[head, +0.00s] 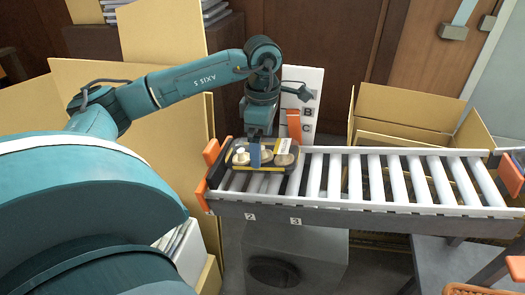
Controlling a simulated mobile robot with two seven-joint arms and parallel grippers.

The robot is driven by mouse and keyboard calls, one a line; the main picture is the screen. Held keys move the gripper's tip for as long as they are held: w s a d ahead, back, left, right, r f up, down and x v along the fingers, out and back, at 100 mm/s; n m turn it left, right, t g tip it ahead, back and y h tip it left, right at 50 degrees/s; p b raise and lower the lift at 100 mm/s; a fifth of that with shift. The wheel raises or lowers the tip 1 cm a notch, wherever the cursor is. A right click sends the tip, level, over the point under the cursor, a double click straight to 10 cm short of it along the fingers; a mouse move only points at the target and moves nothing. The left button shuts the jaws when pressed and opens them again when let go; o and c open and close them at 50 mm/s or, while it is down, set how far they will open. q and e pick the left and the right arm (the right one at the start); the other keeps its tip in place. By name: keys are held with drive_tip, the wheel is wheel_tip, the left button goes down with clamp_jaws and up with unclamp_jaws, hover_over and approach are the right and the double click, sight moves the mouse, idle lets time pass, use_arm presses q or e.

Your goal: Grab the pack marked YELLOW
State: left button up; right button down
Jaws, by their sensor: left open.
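A dark tray pack of pale mushrooms (240,158) lies on the rollers at the left end of the conveyor. A pale label and a thin yellow strip show on it, but any writing is too small to read. My left gripper (256,158) points down at the middle of this pack, with a blue finger in front of it. The gripper is open. It hides part of the pack, and I cannot tell whether the fingers touch it. My right gripper is not in view.
The roller conveyor (350,208) runs to the right, its rollers bare beyond the pack. Orange guards (211,152) stand at its left end. An open cardboard box (415,112) is behind it. A white lettered board (308,88) stands behind the pack.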

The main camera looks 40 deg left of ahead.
use_arm(q)
wheel_tip(320, 180, down, 2)
drive_tip(key=shift+f, duration=0.2)
drive_tip(key=c, duration=0.9)
drive_tip(key=shift+r, duration=0.1)
